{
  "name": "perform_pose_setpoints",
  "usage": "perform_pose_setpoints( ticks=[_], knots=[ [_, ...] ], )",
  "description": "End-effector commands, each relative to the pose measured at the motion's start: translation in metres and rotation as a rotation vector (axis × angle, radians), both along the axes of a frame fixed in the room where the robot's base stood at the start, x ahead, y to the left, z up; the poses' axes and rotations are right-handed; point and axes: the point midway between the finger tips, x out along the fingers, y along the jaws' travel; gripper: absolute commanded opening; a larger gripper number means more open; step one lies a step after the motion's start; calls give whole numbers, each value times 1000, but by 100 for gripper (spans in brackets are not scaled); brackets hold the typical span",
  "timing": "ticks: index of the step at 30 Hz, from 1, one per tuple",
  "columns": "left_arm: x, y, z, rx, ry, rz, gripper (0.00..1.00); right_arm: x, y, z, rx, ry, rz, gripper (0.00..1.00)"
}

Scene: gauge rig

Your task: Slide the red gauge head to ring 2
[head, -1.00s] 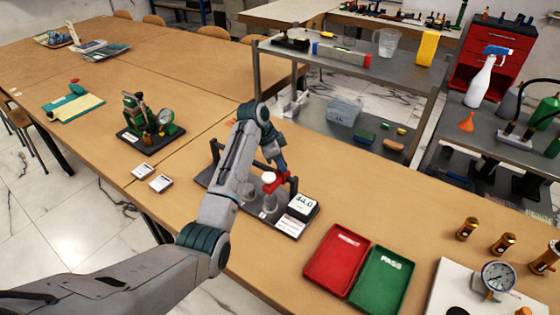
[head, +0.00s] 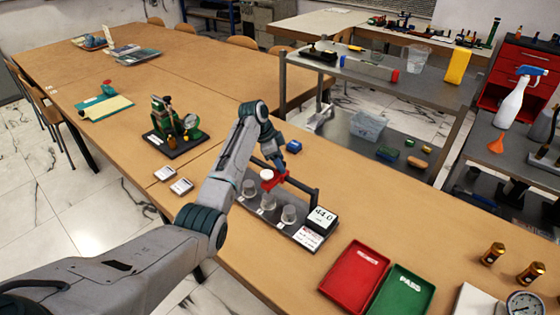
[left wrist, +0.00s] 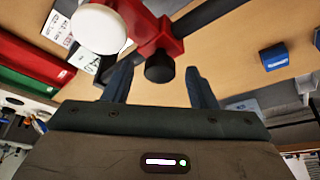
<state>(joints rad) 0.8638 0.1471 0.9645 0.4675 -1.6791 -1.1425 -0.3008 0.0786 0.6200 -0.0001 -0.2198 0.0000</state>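The red gauge head (head: 274,180) with a white round top sits on the dark rail of the gauge rig (head: 304,238). Three clear, cup-like ring stations (head: 267,201) stand in a row in front of the rail; I cannot tell which one the head lines up with. A display (head: 322,217) at the rig's right end reads 44.0. My left gripper (head: 279,165) is behind the head. In the left wrist view, its fingers (left wrist: 159,68) are apart, with the black knob (left wrist: 159,67) of the red head (left wrist: 163,36) between their tips. My right gripper is not in view.
Red (head: 356,274) and green (head: 402,294) trays lie right of the rig. A small blue block (head: 293,146) lies behind it. A grey cart (head: 400,84) stands beyond the table.

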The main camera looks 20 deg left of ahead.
Motion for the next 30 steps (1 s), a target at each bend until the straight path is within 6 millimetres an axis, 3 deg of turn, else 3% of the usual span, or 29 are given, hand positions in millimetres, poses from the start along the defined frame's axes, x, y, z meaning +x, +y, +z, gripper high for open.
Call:
perform_pose_setpoints(
  ticks=[11, 24, 30],
  knots=[
    [-1, 4, 8, 1, 0, 0, 51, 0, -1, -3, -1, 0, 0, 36],
    [-14, 32, 82, 1, -3, 0, 51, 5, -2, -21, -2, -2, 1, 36],
    [-17, 37, 98, 0, 0, 1, 51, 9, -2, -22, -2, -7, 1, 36]
  ],
)
